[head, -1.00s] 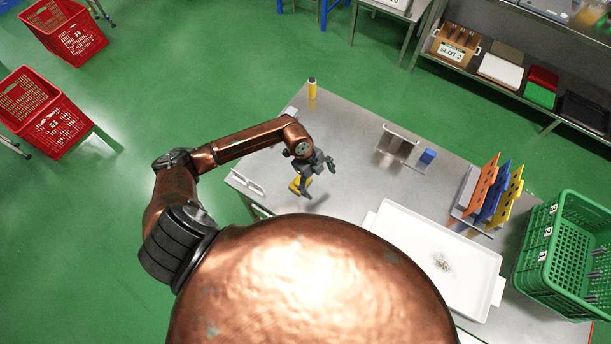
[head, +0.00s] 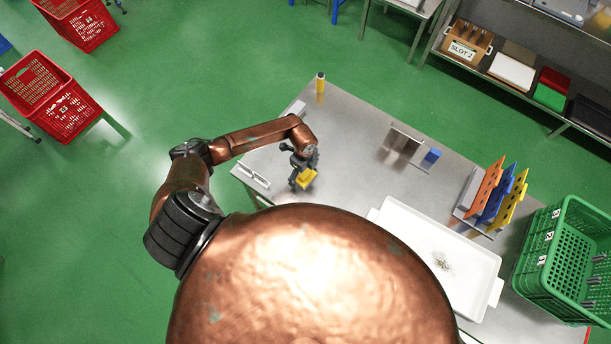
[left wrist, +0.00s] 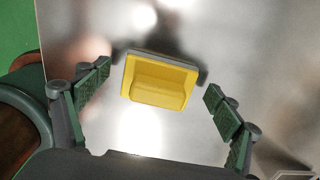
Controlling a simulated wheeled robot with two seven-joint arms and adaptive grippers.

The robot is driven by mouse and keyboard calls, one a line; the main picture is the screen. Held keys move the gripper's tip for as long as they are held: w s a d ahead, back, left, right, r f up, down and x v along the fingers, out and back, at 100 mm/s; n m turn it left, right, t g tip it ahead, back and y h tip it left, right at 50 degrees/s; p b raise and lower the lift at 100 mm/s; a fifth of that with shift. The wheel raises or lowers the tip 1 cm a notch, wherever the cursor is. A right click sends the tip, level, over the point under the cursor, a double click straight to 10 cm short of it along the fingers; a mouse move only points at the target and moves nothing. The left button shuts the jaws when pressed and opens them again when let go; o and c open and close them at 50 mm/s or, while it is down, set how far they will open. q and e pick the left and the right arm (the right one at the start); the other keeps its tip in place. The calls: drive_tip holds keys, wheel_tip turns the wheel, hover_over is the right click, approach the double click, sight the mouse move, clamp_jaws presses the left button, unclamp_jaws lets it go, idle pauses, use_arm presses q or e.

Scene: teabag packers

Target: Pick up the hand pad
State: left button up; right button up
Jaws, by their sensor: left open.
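The hand pad is a yellow block with a raised grip and a grey base layer. It lies on the metal table near the table's left part, and shows in the head view (head: 307,178) and in the left wrist view (left wrist: 158,80). My left gripper (head: 303,176) is right at the pad in the head view and partly covers it. In the left wrist view the left gripper (left wrist: 158,112) is open, its green-padded fingers standing apart to either side of the pad, with no finger seen touching it. My right gripper is not in view.
A white tray (head: 400,222) lies at the table's front. A yellow bottle (head: 320,84) stands at the back corner. A metal holder with a blue block (head: 432,155) and a rack of coloured boards (head: 492,196) stand to the right. A green crate (head: 561,250) is beyond.

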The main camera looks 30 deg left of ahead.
use_arm(q)
drive_tip(key=shift+c, duration=0.3)
drive_tip(key=shift+s, duration=0.1)
drive_tip(key=c, duration=1.3)
drive_tip(key=shift+r, duration=0.1)
drive_tip(key=shift+r, duration=0.3)
wheel_tip(320, 180, up, 2)
drive_tip(key=shift+r, duration=0.2)
drive_tip(key=s+d+r+b, duration=0.1)
drive_tip(key=s+d+r, duration=0.1)
drive_tip(key=d+r, duration=0.3)
drive_tip(key=s+d+r+b, duration=0.2)
drive_tip(key=d+r, duration=0.2)
drive_tip(key=d, duration=0.4)
drive_tip(key=shift+s+r, duration=0.3)
drive_tip(key=shift+r, duration=0.1)
drive_tip(key=shift+d, duration=0.1)
